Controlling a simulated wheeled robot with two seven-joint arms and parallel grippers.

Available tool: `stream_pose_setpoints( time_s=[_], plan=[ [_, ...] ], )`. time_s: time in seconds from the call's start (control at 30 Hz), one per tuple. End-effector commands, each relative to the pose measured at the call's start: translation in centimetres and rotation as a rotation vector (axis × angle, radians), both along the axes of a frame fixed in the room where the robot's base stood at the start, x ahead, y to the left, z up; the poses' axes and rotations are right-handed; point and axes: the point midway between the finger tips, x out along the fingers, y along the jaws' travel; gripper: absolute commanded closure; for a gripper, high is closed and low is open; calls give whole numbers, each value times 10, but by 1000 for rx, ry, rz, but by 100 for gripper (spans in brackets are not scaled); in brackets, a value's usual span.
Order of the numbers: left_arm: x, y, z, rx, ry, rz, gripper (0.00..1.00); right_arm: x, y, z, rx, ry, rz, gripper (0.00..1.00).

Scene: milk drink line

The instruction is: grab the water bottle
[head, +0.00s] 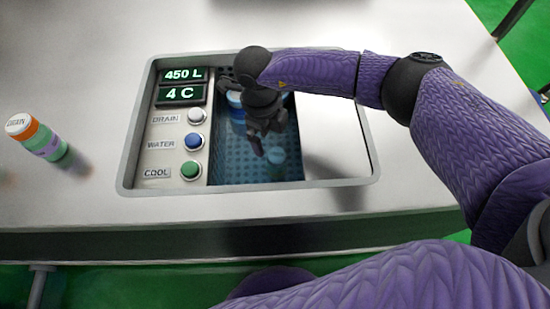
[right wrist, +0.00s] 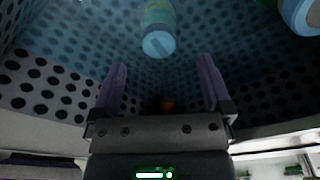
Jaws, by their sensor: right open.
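The open blue-tinted tank (head: 228,172) is sunk into the counter and has a perforated floor. A bottle with a pale blue cap shows in it below my right gripper (head: 264,136), and the same view shows another blue-and-white bottle (head: 235,98) at the tank's upper left, partly hidden by my wrist. In the right wrist view, a bottle (right wrist: 158,22) with a light cap lies ahead of my open, empty fingers (right wrist: 162,88), apart from them. Another bottle (right wrist: 302,14) is cut off at the upper right. I cannot read which holds water. My left gripper is not in view.
A panel left of the tank has displays (head: 182,84) reading 450 L and 4 C, and drain, water and cool buttons (head: 193,141). A metal plate (head: 335,145) covers the tank's right side.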

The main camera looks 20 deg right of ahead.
Motion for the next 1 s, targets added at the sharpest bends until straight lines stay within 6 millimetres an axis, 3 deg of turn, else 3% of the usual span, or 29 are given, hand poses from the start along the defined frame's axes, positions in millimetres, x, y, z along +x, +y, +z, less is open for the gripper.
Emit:
stream_pose_setpoints(
  time_s=[0.1,0.27,0.4,0.63,1.0],
  plan=[
    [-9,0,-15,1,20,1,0,-4,-2,-31,-1,7,1,0],
    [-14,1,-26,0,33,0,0,-9,-6,-53,0,5,1,0],
    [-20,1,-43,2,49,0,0,-16,-9,-83,-1,7,1,0],
    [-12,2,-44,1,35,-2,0,-16,-10,-83,0,0,0,0],
    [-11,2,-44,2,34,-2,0,-15,-10,-83,0,0,0,76]
  ],
)
